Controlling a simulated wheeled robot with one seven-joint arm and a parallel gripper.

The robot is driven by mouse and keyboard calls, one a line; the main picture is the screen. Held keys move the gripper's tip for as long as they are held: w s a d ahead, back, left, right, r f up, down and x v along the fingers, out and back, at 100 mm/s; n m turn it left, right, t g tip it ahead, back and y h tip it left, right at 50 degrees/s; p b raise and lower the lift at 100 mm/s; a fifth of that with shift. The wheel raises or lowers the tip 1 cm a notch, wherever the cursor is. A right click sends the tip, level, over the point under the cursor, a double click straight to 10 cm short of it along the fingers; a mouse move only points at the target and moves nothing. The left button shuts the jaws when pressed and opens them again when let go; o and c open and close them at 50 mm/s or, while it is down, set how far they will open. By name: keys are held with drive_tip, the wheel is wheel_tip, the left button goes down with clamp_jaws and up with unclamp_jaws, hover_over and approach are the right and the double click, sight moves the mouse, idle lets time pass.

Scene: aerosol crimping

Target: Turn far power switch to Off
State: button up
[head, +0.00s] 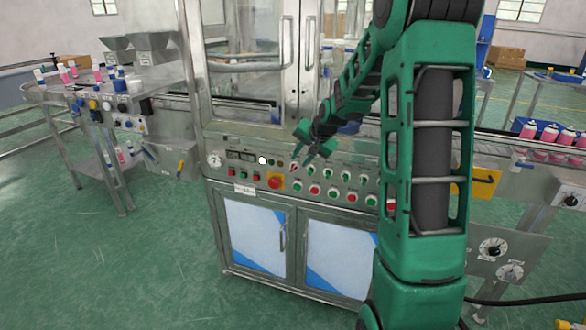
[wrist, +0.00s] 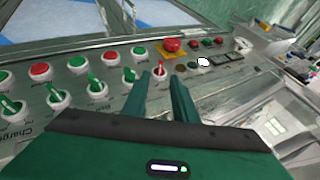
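A rotary switch with a red handle (head: 294,167) is at the left end of the upper row on the front control panel. In the wrist view this red-handled switch (wrist: 160,70) shows just beyond the gap between my fingertips. My gripper (head: 300,155) is right at this switch in the head view. In the wrist view my gripper (wrist: 162,79) has its two green fingers apart, with nothing clearly held between them. I cannot tell whether a finger touches the switch.
Several green-handled switches (head: 328,174) continue the row rightwards, with green and red buttons (head: 314,189) below. A white round spot (head: 262,160) is near dark displays (head: 239,155). Glass machine doors (head: 245,60) stand above.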

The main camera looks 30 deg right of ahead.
sight(294, 167)
drive_tip(key=x, duration=0.6)
drive_tip(key=shift+w+f, duration=0.1)
drive_tip(key=shift+f, duration=0.15)
